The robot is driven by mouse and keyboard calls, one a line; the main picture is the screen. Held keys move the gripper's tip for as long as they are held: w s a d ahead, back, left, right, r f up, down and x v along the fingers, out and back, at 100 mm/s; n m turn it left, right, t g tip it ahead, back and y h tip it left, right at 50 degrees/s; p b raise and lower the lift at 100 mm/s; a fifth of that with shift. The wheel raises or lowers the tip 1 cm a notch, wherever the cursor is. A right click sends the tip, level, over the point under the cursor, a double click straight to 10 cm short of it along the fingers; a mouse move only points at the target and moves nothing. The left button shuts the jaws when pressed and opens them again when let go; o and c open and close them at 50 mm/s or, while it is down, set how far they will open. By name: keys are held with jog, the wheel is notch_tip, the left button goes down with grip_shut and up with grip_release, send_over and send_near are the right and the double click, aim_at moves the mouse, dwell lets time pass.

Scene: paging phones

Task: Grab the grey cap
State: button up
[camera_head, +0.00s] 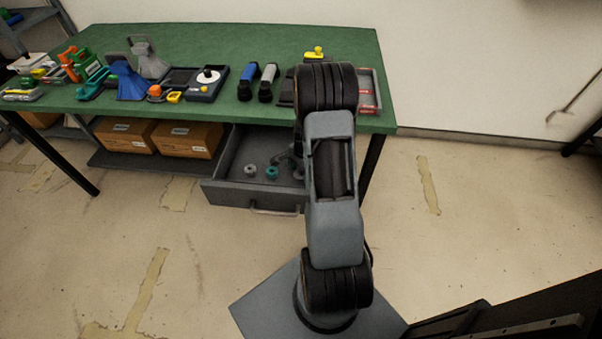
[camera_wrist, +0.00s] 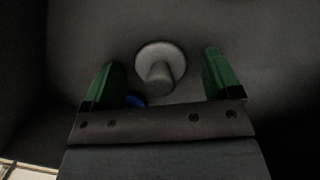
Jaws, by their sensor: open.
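The grey cap (camera_wrist: 160,65) shows in the wrist view as a round disc with a short stem, on the dark drawer floor. It appears between the two green fingers of my open gripper (camera_wrist: 164,72), apart from both; how far beyond the tips it lies I cannot tell. In the head view a small grey cap (camera_head: 250,170) lies in the open drawer; I cannot tell whether it is the same one. My gripper there (camera_head: 285,161) is low at the drawer's right side, partly hidden by my arm.
A teal cap (camera_head: 272,172) lies in the drawer (camera_head: 228,192). A blue piece (camera_wrist: 135,101) shows beside the left finger. Drawer walls stand around my gripper. The green table (camera_head: 225,110) above holds tools and phone-like devices. Cardboard boxes (camera_head: 188,139) sit on the left shelf.

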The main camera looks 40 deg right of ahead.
jog(key=c, duration=1)
